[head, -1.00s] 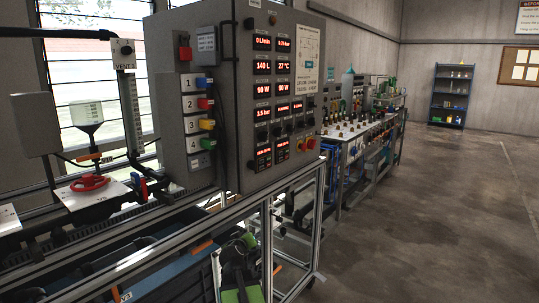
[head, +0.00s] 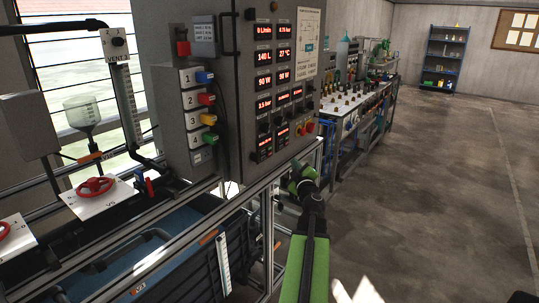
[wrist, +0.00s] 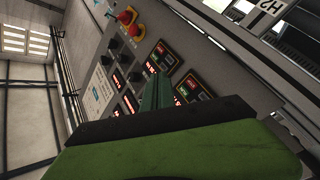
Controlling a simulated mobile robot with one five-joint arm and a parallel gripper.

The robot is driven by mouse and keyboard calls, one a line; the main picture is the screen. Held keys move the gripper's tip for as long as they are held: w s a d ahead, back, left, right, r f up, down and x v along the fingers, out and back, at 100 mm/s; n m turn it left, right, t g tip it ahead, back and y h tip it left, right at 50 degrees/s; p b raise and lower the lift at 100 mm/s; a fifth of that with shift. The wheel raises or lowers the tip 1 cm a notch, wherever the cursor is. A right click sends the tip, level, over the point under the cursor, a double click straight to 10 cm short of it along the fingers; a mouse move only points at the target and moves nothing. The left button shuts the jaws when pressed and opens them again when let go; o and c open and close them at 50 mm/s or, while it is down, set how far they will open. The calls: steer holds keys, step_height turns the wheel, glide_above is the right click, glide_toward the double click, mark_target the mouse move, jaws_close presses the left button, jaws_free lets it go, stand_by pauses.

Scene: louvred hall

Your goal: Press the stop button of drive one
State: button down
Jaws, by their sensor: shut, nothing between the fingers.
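The grey control cabinet (head: 225,130) stands left of centre in the head view, with rows of red displays. Two small dark drive units (head: 262,149) sit low on its front. In the wrist view the two units (wrist: 190,88) and (wrist: 164,54) each show a lit display and small red and green keys. I cannot read which one is drive one. My gripper (wrist: 154,86) is shut and empty, pointing at the cabinet front near the units, seemingly apart from it. Its fingers partly cover the panel. My green arm hides part of the frame below in the head view.
A red and yellow emergency knob (head: 309,127) and several black knobs are close to the units. Numbered coloured switches (head: 205,99) sit on a side box. An aluminium frame (head: 180,225) runs below. The floor (head: 440,180) at right is clear.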

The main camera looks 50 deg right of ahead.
steer(key=w, duration=0.8)
steer(key=shift+w+d, duration=0.15)
steer(key=shift+w, duration=0.05)
stand_by(1.8)
steer(key=shift+w, duration=0.45)
steer(key=shift+w, duration=0.35)
stand_by(0.6)
steer(key=shift+s, duration=0.8)
steer(key=s, duration=0.5)
